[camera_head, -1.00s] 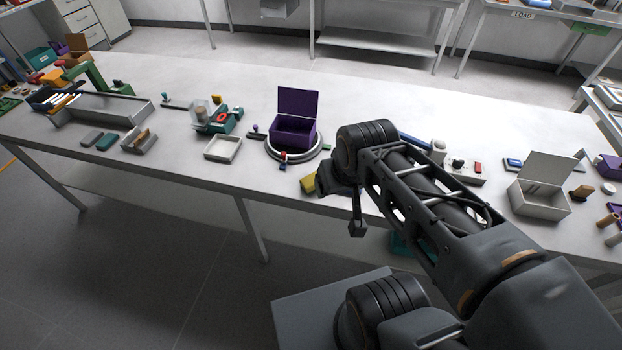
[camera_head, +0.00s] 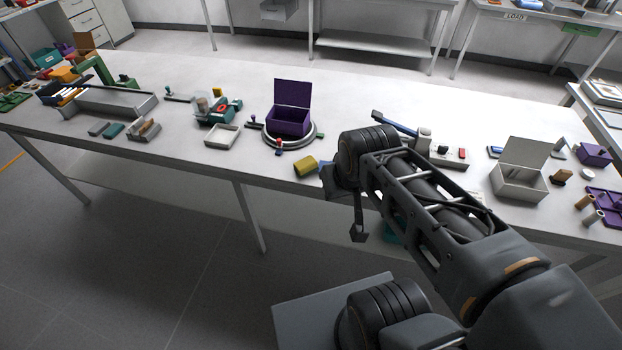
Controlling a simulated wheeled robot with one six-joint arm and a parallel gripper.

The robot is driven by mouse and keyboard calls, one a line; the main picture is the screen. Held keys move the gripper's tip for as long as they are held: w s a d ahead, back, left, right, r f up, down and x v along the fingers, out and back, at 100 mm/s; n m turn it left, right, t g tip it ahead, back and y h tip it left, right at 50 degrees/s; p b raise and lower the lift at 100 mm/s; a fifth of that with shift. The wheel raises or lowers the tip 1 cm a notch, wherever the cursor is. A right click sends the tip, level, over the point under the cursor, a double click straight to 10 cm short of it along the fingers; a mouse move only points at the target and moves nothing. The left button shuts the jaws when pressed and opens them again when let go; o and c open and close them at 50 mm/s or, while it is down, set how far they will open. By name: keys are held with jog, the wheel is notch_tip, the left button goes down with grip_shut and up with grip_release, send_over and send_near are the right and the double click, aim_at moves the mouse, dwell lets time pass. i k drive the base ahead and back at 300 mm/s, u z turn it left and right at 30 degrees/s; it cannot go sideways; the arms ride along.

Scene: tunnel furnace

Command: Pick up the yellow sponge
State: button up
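A yellow block (camera_head: 305,167), which looks like the sponge, lies on the white table near its front edge, left of my wrist. My gripper (camera_head: 358,230) is at the end of my dark arm, beside the table's front edge. A small blue patch (camera_head: 326,167) shows between the block and my wrist.
Behind the yellow block, an open purple box (camera_head: 289,122) stands on a round base. A white tray (camera_head: 222,136) is to the left. A grey open box (camera_head: 520,182) stands at the right. A blue-handled tool (camera_head: 393,122) lies behind my arm. Table space left of the block is clear.

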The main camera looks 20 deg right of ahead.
aim_at(305, 166)
jog(key=z, duration=0.65)
jog(key=k, duration=0.1)
jog(key=u, duration=1.65)
jog(key=i, duration=0.6)
jog(key=z, duration=1)
